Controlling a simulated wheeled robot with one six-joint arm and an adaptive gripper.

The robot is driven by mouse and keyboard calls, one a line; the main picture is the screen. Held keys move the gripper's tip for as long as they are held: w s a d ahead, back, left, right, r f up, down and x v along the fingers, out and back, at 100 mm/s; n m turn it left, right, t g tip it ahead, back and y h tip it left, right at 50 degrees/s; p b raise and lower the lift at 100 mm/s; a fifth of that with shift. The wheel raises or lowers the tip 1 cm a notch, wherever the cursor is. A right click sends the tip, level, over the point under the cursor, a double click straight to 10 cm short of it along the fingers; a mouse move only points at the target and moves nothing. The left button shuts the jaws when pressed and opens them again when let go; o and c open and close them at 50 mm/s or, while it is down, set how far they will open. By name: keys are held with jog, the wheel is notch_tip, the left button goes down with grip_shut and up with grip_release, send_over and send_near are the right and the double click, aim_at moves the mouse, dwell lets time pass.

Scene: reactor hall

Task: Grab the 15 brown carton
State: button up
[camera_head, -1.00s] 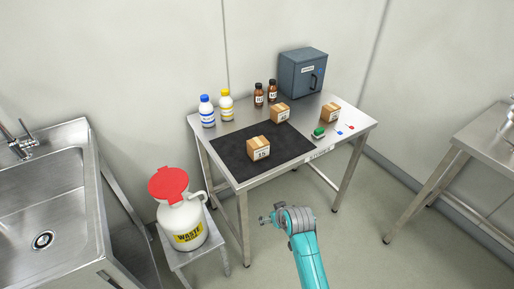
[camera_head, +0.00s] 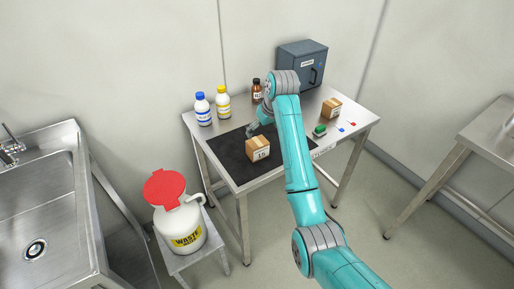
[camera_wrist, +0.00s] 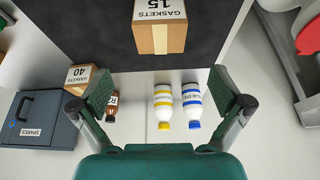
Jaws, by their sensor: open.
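The brown carton marked 15 (camera_head: 258,150) stands on the black mat (camera_head: 228,153) on the steel table. In the wrist view the same carton (camera_wrist: 160,38) is at the top middle, with its taped face and its "GASKETS 15" label showing. My gripper (camera_head: 252,131) is just behind the carton in the head view, partly hidden by my arm and the carton. In the wrist view my gripper (camera_wrist: 160,88) has its two fingers spread wide with nothing between them. The carton lies beyond the fingertips and looks apart from them.
A carton marked 40 (camera_wrist: 84,78) shows beside the left finger. Another carton (camera_head: 331,108) and a green-topped item (camera_head: 319,131) stand on the right. Blue-capped (camera_head: 203,109) and yellow-capped (camera_head: 223,103) bottles, a brown bottle (camera_head: 257,91) and a cabinet (camera_head: 300,66) stand behind.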

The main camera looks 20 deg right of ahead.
aim_at(258, 142)
jog(key=shift+x, duration=4.8)
jog(key=c, duration=1.2)
